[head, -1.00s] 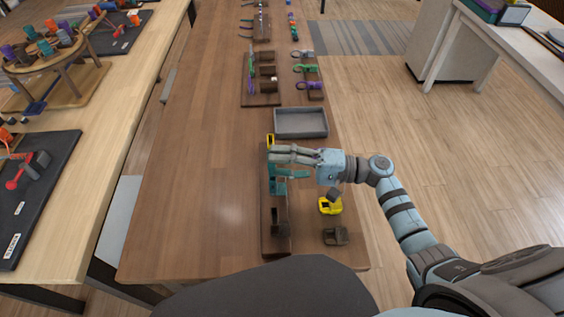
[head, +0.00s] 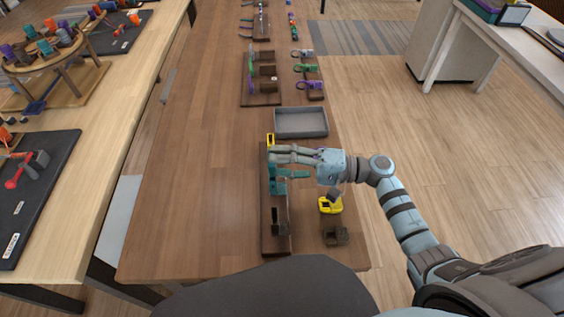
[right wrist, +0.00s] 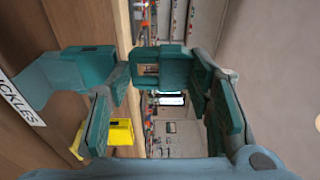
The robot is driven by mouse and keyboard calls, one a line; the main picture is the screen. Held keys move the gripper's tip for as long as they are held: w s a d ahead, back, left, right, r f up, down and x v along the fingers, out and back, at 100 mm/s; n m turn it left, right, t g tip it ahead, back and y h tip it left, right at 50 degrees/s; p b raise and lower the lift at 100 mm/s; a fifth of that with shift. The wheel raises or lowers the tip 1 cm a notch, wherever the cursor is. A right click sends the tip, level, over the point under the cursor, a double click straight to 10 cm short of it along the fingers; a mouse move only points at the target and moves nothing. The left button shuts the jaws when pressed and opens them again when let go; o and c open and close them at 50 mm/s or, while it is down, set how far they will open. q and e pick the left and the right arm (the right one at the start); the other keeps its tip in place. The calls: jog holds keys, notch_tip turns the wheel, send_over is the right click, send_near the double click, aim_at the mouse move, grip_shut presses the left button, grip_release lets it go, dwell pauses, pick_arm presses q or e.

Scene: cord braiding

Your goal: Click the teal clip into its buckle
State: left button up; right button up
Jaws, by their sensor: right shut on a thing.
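My right gripper (head: 275,162) reaches in from the right over the dark buckle board (head: 270,243). In the right wrist view its two fingers are shut on the teal clip (right wrist: 174,68), a block with a square opening between the fingertips. The teal buckle (right wrist: 88,66) is left of the fingers in that view. In the head view the buckle (head: 279,188) sits on the board just below the gripper. The fingers largely hide the clip in the head view, and I cannot tell whether it touches the buckle. My left gripper is not in view.
A yellow buckle (head: 270,139) stands at the board's far end. A yellow clip (head: 330,205) and a dark holder (head: 336,236) are right of the board. An empty grey tray (head: 301,134) lies beyond. The table's left part is clear.

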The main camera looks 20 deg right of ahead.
jog(key=shift+s+f+b, duration=0.3)
jog(key=shift+f, duration=0.55)
jog(key=shift+r, duration=0.1)
jog(key=o, duration=1.1)
jog(key=shift+o, duration=1)
jog(key=shift+a+g, duration=0.15)
jog(key=shift+g, duration=0.15)
jog(key=shift+w+d, duration=0.2)
jog(key=shift+d, duration=0.05)
jog(key=o, duration=0.4)
jog(key=shift+r, duration=0.1)
jog(key=shift+c, duration=0.2)
jog(key=shift+o, duration=0.2)
jog(key=shift+a+r, duration=0.1)
